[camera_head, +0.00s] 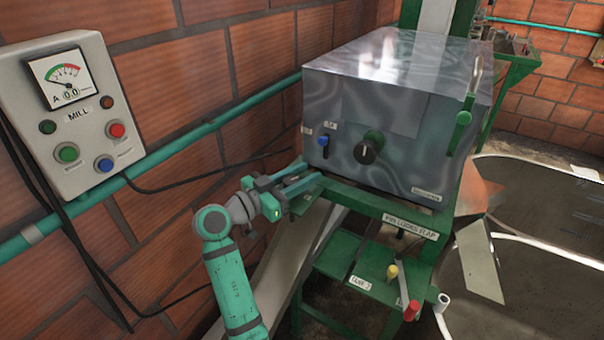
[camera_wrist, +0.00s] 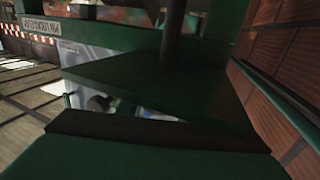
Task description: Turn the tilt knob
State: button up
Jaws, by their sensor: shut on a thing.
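A round black knob (camera_head: 368,147) with a white pointer mark sits on the front of the silver machine box (camera_head: 400,140). I cannot read a tilt label on it. My gripper (camera_head: 312,177) is at the lower left corner of this box, by the green frame, left of and below the black knob and apart from it. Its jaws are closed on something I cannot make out. In the wrist view a dark green plate (camera_wrist: 150,85) and a dark post (camera_wrist: 172,35) stand close ahead, and the fingertips' contact is hidden.
A small blue-tipped switch (camera_head: 323,141) is just above my gripper. A grey MILL control box (camera_head: 75,115) and a teal pipe (camera_head: 190,138) are on the brick wall at left. Lower right are a green frame shelf with yellow (camera_head: 392,271) and red (camera_head: 411,311) handles.

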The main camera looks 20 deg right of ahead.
aim_at(284, 184)
jog(key=shift+a+f+m+g, duration=0.1)
jog(key=shift+a+m+g, duration=0.05)
jog(key=shift+m+g, duration=0.2)
dwell(0.3)
jog(key=o, duration=1)
jog(key=shift+o, duration=0.2)
jog(key=shift+s, duration=0.1)
jog(key=v, duration=1)
jog(key=shift+a, duration=0.35)
